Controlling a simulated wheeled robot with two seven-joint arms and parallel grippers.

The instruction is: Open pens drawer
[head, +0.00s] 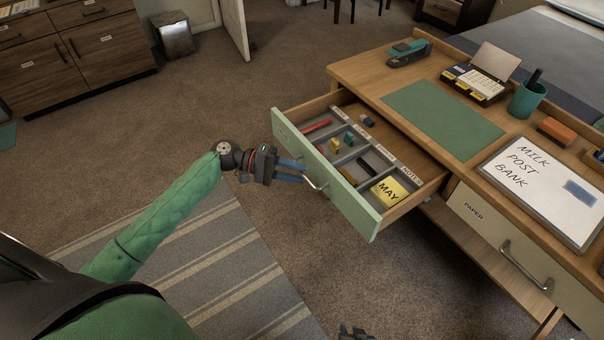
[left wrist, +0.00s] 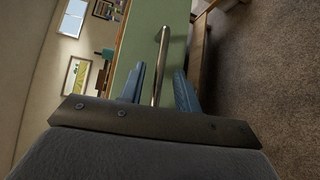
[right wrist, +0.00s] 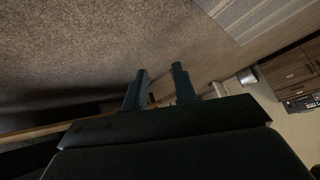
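The pale green-fronted drawer (head: 325,172) under the left part of the desk stands pulled well out. My left gripper (head: 303,172) is at this handle, with one finger on each side of the bar. In the left wrist view, gaps show between the fingers (left wrist: 160,88) and the bar. My right gripper (right wrist: 160,88) is open and empty, low over the floor; only its tip shows in the head view.
The open drawer holds labelled compartments with a red item (head: 317,125), small blocks and a yellow MAY note (head: 389,192). A shut PAPER drawer (head: 497,238) is to the right. The desk top carries a green blotter (head: 440,118), stapler, cup and whiteboard (head: 545,190).

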